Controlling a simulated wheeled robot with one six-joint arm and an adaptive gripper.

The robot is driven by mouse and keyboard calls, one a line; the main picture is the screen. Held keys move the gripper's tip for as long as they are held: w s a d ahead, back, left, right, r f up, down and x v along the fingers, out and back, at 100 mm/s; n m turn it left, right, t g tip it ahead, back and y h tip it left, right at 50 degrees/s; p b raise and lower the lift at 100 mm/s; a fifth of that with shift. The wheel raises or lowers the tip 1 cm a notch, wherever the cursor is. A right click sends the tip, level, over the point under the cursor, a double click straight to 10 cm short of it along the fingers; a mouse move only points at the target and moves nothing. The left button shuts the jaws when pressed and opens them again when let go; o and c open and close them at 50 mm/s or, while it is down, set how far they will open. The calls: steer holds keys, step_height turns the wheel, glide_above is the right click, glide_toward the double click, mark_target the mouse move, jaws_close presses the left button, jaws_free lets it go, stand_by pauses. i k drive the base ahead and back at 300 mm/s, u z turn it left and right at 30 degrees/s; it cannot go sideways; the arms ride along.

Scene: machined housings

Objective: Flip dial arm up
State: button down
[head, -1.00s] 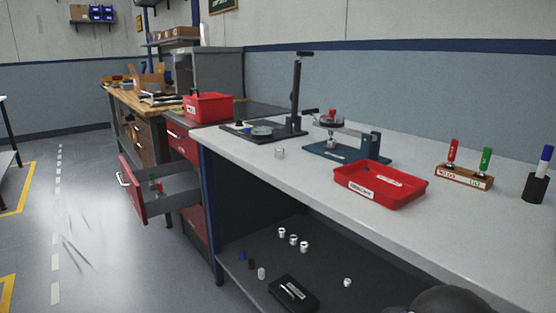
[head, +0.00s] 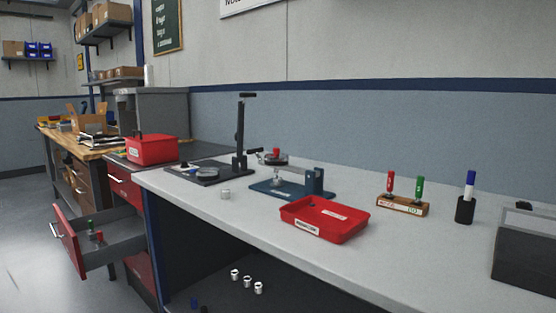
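A blue fixture (head: 277,189) stands on the light grey bench, with an upright blue block (head: 315,182) at its right end. A round dial (head: 272,159) lies roughly flat above its left part, with a red cap on or just behind it and a small dark knob to its left. The arm between dial and block looks low and level, but is too small to make out well. A black stand (head: 241,138) with a tall upright post is left of it; a round part lies on its base. My gripper is not in view.
A red tray (head: 324,220) sits in front of the blue fixture. A small light cylinder (head: 225,194) stands left of it. A marker block (head: 403,205), a dark cup (head: 465,210) and a dark box (head: 524,250) stand right. A red-fronted drawer (head: 77,242) hangs open at left.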

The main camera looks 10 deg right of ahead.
mark_target(280, 163)
steer(key=k, duration=0.5)
steer(key=u, duration=1.15)
steer(key=i, duration=1.15)
steer(key=z, duration=1.75)
